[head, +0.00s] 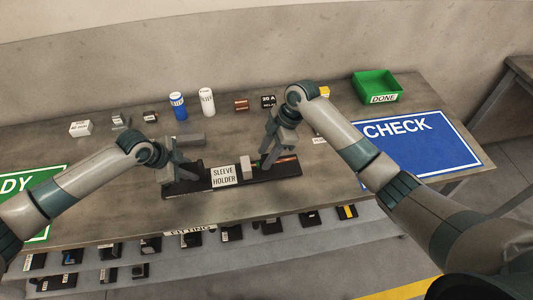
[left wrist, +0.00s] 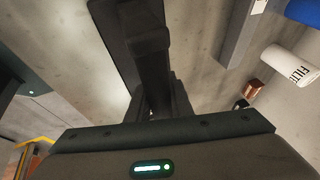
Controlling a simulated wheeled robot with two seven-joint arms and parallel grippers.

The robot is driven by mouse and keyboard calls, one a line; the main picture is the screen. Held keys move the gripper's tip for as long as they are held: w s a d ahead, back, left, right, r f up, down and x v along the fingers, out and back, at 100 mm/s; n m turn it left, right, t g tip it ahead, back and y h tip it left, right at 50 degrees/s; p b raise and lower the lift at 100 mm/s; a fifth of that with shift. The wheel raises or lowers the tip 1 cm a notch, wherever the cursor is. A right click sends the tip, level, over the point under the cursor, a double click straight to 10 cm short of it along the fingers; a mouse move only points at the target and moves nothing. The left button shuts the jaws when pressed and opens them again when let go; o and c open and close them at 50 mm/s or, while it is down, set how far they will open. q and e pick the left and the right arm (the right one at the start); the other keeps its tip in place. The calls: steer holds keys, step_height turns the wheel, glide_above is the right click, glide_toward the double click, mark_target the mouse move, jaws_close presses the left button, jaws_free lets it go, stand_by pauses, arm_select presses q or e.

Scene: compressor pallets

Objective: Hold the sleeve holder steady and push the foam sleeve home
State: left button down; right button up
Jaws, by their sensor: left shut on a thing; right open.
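The sleeve holder (head: 206,186) is a long dark base with a white label, lying near the table's front edge. My left gripper (head: 181,176) is shut on a dark upright part at its left end. In the left wrist view, a dark bar (left wrist: 150,60) runs up from between the jaws. A small pale block (head: 246,167) stands on the holder, left of that gripper. The foam sleeve cannot be told apart; the right fingers partly hide this area.
A blue can (head: 178,106), a white filter (head: 207,102) and several small parts stand along the back. A green DONE bin (head: 377,88) is at back right, with a blue CHECK mat (head: 425,142) in front. A shelf of dark parts (head: 190,240) sits below the table edge.

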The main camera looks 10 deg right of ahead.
arm_select(q)
steer(key=shift+s+a+f, duration=0.1)
steer(key=shift+s+f, duration=0.2)
steer(key=shift+f, duration=0.1)
arm_select(e)
steer(key=v, duration=1.2)
steer(key=shift+a, duration=0.1)
arm_select(q)
steer(key=c, duration=1.5)
jaws_free()
steer(key=shift+w, duration=0.1)
steer(key=shift+r, duration=0.1)
steer(key=shift+a+r, duration=0.1)
steer(key=shift+r, duration=0.25)
steer(key=v, duration=1.1)
steer(key=shift+w+r, duration=0.1)
steer(key=shift+r, duration=0.2)
steer(key=shift+a, duration=0.1)
arm_select(e)
steer(key=shift+a, duration=0.1)
